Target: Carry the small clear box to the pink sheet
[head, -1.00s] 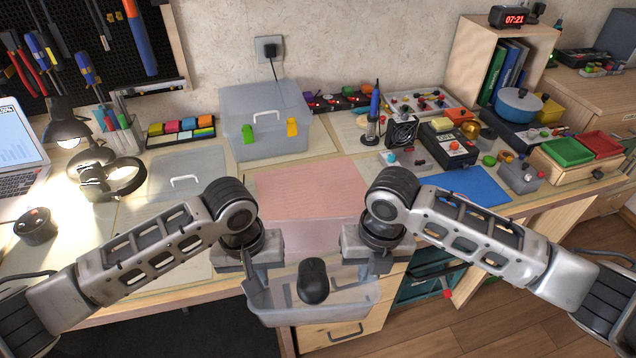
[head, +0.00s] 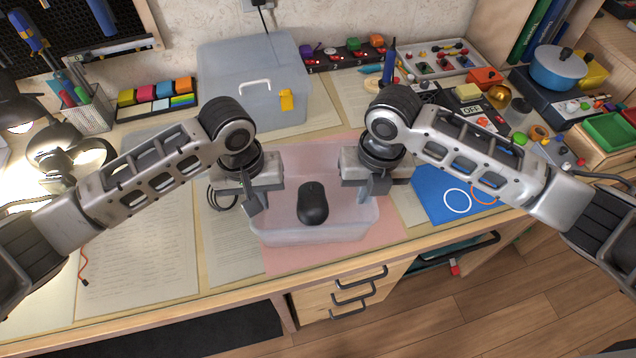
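The small clear box (head: 310,236) is a shallow see-through tray, upright, over the pink sheet (head: 380,236). I cannot tell whether it touches the sheet or hangs just above it. A black computer mouse (head: 312,204) shows inside the box. My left gripper (head: 254,200) is at the box's left end and my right gripper (head: 373,186) is at its right end. Both appear shut on its end walls, though the fingertips are partly hidden. The pink sheet lies flat on the desk and shows around the box.
A large clear lidded bin (head: 225,95) stands behind my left gripper. A blue sheet (head: 455,196) lies to the right, below several electronic items. Papers (head: 140,270) cover the desk at left. The desk's front edge and drawers (head: 350,290) are close below the box.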

